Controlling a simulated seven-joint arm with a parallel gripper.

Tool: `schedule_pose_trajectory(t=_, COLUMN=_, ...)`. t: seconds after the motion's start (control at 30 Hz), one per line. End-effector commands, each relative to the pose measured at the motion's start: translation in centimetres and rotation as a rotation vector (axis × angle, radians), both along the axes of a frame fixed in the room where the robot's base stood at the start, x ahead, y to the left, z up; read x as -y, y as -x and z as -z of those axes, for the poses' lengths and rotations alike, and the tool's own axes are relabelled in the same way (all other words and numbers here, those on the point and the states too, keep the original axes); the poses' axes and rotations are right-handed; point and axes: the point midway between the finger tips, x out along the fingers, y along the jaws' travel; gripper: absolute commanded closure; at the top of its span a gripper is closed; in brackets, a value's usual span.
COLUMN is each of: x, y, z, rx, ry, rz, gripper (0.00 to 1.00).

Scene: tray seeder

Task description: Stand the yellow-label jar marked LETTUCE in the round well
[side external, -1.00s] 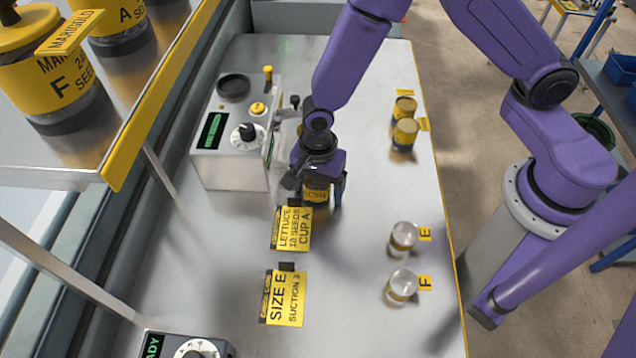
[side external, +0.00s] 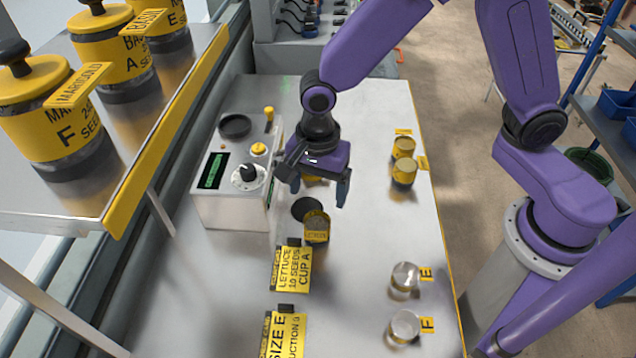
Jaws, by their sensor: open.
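The yellow-label jar marked LETTUCE (side external: 316,230) stands on the metal bench, just right of the display box. A dark round disc or opening (side external: 305,208) lies directly behind and left of it; I cannot tell whether this is the well, or whether they touch. Another dark round recess or cup (side external: 234,126) is on top of the display box. My gripper (side external: 316,186) is open, behind and above the jar and clear of it. A small yellow thing (side external: 313,180) shows partly between its fingers, mostly hidden.
The display box (side external: 230,212) with knobs stands left of my gripper. Yellow cards (side external: 290,268) lie in front of the jar. Two yellow-topped jars (side external: 403,172) and two clear cups (side external: 404,280) stand along the right edge. A raised shelf (side external: 150,150) with yellow jars is at left.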

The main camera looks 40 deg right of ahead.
Motion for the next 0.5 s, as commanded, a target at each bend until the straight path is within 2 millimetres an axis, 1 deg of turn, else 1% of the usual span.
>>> schedule_pose_trajectory(t=0.1, x=0.0, y=0.0, z=-0.5, rx=0.000, ry=0.000, rz=0.000, gripper=0.16)
schedule_pose_trajectory(t=0.33, x=0.2, y=0.3, z=-0.9, rx=0.000, ry=0.000, rz=-0.029, gripper=0.16)
schedule_pose_trajectory(t=0.43, x=0.9, y=1.1, z=-1.8, rx=0.004, ry=-0.004, rz=-0.137, gripper=0.16)
schedule_pose_trajectory(t=0.5, x=1.8, y=2.2, z=-2.8, rx=0.005, ry=-0.006, rz=-0.269, gripper=0.16)
